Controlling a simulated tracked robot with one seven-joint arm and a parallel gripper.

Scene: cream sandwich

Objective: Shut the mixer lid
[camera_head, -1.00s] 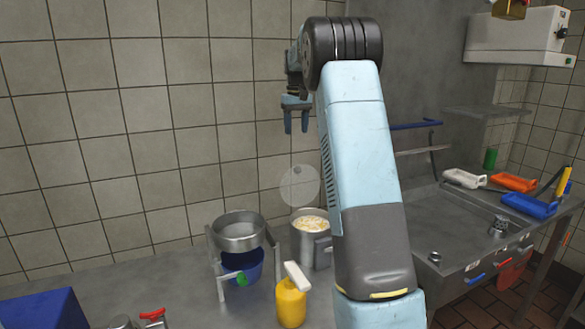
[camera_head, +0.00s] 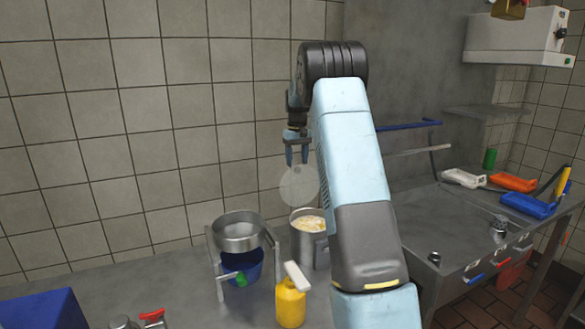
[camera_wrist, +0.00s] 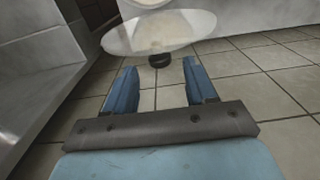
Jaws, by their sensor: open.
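The mixer (camera_head: 303,246) is a metal pot with pale, creamy contents, on the counter right of the sieve stand. Its round translucent lid (camera_head: 299,186) stands raised above the pot, tilted up and open. In the wrist view, the lid (camera_wrist: 160,33) lies just beyond the fingertips, with a small dark knob (camera_wrist: 159,60) at its near edge. My gripper (camera_head: 297,160) points down, just above the lid's upper edge. In the wrist view my gripper (camera_wrist: 160,68) has its blue fingers spread with nothing between them. I cannot tell whether it touches the lid.
A metal sieve on a stand (camera_head: 239,232) is left of the mixer, with a blue bowl (camera_head: 245,265) under it. A yellow bottle (camera_head: 290,303) stands in front. A tiled wall (camera_head: 150,130) rises close behind. A sink counter (camera_head: 440,225) is to the right.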

